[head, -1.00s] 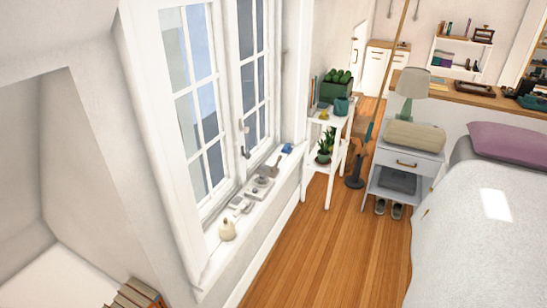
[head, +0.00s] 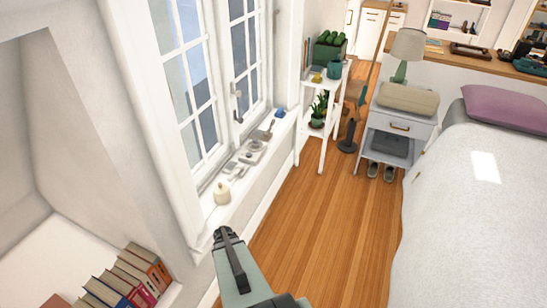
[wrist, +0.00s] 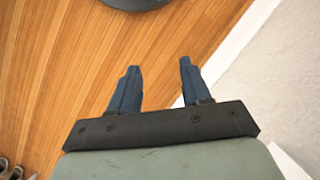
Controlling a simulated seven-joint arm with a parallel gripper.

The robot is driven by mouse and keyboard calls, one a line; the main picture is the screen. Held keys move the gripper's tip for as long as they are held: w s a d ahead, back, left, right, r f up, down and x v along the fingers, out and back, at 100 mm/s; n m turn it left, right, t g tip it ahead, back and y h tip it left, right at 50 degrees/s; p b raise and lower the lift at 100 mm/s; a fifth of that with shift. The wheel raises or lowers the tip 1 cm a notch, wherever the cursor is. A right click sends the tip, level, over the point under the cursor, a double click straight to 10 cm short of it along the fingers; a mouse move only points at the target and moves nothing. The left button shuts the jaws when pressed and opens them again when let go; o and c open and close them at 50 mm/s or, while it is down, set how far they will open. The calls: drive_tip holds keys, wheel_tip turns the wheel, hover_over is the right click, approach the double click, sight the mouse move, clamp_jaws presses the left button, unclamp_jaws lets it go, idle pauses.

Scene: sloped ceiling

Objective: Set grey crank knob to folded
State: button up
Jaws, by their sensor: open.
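Small grey hardware (head: 250,154) sits on the window sill in the head view, behind the cream pot. It looks like the crank fitting, but the knob is too small to tell folded from unfolded. A light grey window handle (head: 237,101) is on the frame above. My gripper (head: 222,234) is at the near end of the sill, in front of and apart from the hardware. In the wrist view my gripper (wrist: 158,70) has its two dark blue fingers apart with nothing between them. No crank shows in the wrist view.
A cream pot (head: 222,193) stands on the near sill, and a small blue item (head: 280,113) at the far end. A white plant shelf (head: 324,140) stands beyond the window. The wooden floor (head: 315,225) between sill and bed is clear.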

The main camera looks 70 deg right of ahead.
drive_tip(key=s+d+r+m+t+h, duration=0.1)
drive_tip(key=s+d+r+m+t, duration=0.15)
drive_tip(key=d, duration=1.45)
drive_tip(key=s+d+r+m+t, duration=0.15)
drive_tip(key=d+m+t, duration=0.25)
drive_tip(key=d, duration=1.4)
drive_tip(key=s+d+r+m+t+h, duration=0.1)
drive_tip(key=d+r+m+t, duration=0.2)
drive_tip(key=d, duration=1.4)
drive_tip(key=n+t+h, duration=0.2)
drive_tip(key=t+h, duration=0.2)
drive_tip(key=t, duration=0.6)
approach(273, 121)
drive_tip(key=w+d, duration=0.1)
drive_tip(key=w, duration=0.2)
drive_tip(key=w+d+f, duration=0.1)
drive_tip(key=w, duration=0.2)
drive_tip(key=w+d, duration=0.1)
drive_tip(key=w, duration=0.3)
drive_tip(key=shift+f, duration=0.35)
clamp_jaws()
